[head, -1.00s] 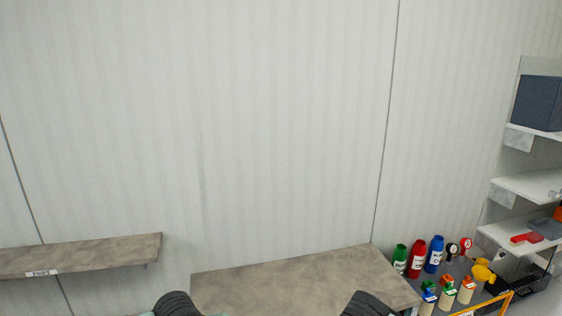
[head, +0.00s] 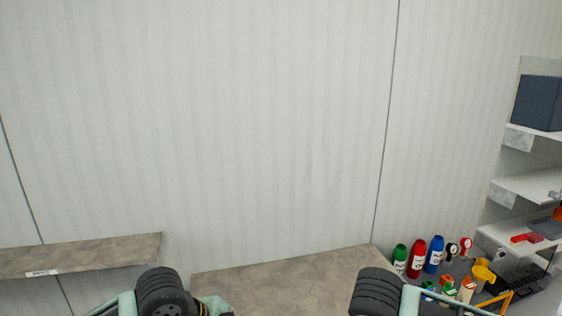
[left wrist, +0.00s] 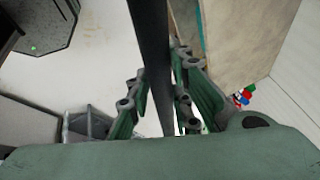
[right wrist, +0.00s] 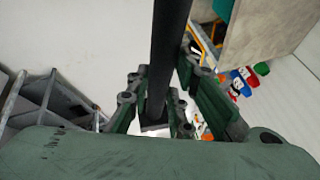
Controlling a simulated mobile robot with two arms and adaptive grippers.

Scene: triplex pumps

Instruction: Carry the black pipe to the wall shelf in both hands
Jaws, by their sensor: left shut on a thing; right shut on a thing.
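The black pipe is a long straight dark bar. It shows in the left wrist view (left wrist: 152,50) and the right wrist view (right wrist: 170,35), running between the fingers in each. My left gripper (left wrist: 160,80) is shut on the pipe. My right gripper (right wrist: 163,85) is shut on it as well. In the head view only black ribbed and green parts of my arms show at the bottom edge; the pipe and fingertips are out of sight there. The wall shelf (head: 85,258), a grey-brown board with a small white label, is on the wall at the lower left.
A grey-brown tabletop (head: 290,280) lies at the bottom middle, its visible part clear. To its right stand green, red and blue bottles (head: 416,258) and small containers. A white rack (head: 525,185) with a dark box (head: 538,103) is at the far right.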

